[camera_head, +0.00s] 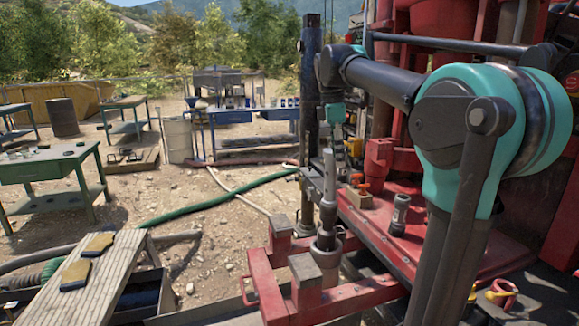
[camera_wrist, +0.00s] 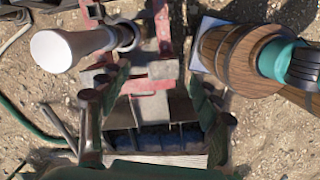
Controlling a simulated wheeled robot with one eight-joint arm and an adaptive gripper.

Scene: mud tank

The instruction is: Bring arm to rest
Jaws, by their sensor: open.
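My gripper (camera_wrist: 155,86) is open in the wrist view, with its fingers spread left and right and nothing between them. In the head view my teal and dark arm (camera_head: 455,130) reaches from the right toward the upper middle. My gripper (camera_head: 335,132) shows small there, hanging down in front of the dark post, above the upright pipe. Its fingers are too small to make out clearly in that view.
A grey pipe (camera_head: 328,200) stands upright in the red clamp frame (camera_head: 285,285). A red deck (camera_head: 410,255) lies under my arm. A green hose (camera_head: 215,203) crosses open dirt. Green tables (camera_head: 45,168) stand at left.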

